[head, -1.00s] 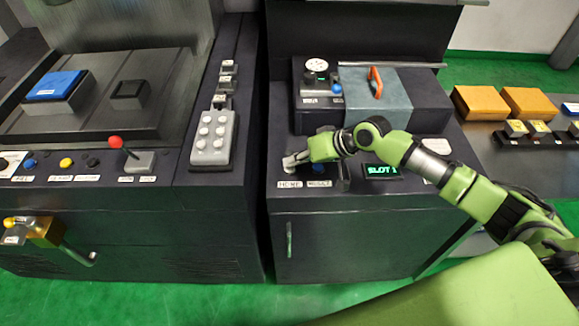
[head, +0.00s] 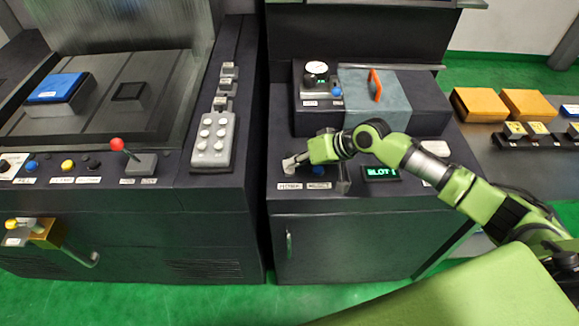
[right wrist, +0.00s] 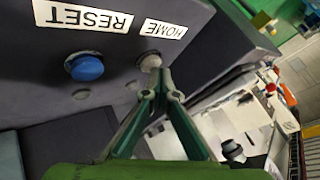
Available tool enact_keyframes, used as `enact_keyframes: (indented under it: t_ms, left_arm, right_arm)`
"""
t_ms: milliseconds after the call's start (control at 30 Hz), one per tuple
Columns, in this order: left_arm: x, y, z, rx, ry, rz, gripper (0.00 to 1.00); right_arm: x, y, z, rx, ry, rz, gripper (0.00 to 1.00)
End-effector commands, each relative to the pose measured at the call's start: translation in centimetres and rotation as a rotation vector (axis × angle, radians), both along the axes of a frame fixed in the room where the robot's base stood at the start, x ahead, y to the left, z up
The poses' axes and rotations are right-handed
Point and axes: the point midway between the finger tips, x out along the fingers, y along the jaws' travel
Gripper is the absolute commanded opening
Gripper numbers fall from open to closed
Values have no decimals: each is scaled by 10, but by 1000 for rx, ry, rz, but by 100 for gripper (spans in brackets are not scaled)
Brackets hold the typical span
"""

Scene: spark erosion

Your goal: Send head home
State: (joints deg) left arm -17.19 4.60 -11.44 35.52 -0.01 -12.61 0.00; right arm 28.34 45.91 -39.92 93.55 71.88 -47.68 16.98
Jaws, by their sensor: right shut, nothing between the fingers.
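The HOME label (head: 290,186) sits at the front left of the right-hand cabinet's top. In the right wrist view the HOME label (right wrist: 163,29) stands beside a pale round button (right wrist: 149,60). My right gripper (head: 289,164) is shut and empty, pointing down at this button. In the right wrist view its closed fingertips (right wrist: 151,64) overlap the button's edge; I cannot tell whether they press it. The blue RESET button (right wrist: 87,67) is beside it, apart from the fingers. My left gripper is not in view.
A green-lit display reading SLOT 1 (head: 381,173) is right of the labels. The left machine has a red-knobbed lever (head: 117,144) and a grey button box (head: 212,140).

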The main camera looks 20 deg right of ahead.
Motion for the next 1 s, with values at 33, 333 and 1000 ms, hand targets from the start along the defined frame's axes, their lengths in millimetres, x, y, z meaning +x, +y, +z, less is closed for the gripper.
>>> enact_keyframes:
  t_ms: [33,333,1000]
  left_arm:
    - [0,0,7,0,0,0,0]
    - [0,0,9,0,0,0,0]
    - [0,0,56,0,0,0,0]
  right_arm:
    - [0,0,7,0,0,0,0]
    - [0,0,9,0,-2,-1,0]
    - [1,0,58,1,-2,0,0]
